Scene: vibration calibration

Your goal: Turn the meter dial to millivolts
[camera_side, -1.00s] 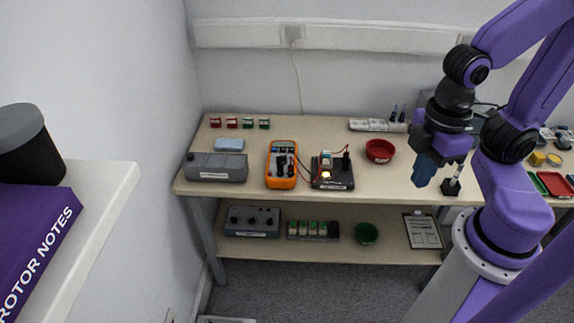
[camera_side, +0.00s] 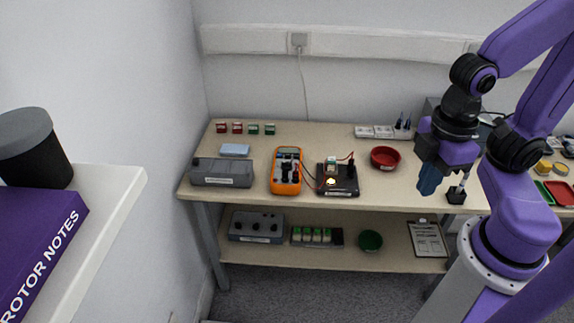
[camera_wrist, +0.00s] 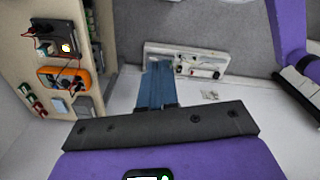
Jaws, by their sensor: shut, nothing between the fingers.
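The orange meter (camera_side: 275,185) lies on the bench left of centre, with a dark dial on its face. The dial's setting is too small to read. Leads run from the meter to a black box (camera_side: 337,188) on its right, which has a small glowing light. The meter also shows at the left of the wrist view (camera_wrist: 47,72). My gripper (camera_side: 428,184) hangs over the right part of the bench, well to the right of the meter and apart from it. Its blue fingers, also in the wrist view (camera_wrist: 157,82), are together and empty.
A red bowl (camera_side: 385,151) lies between the black box and my gripper. A small black stand (camera_side: 456,195) is just right of my fingers. A grey box (camera_side: 221,180) is left of the meter. Red and green blocks (camera_side: 245,129) line the back left. The lower shelf holds a green bowl (camera_side: 371,241).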

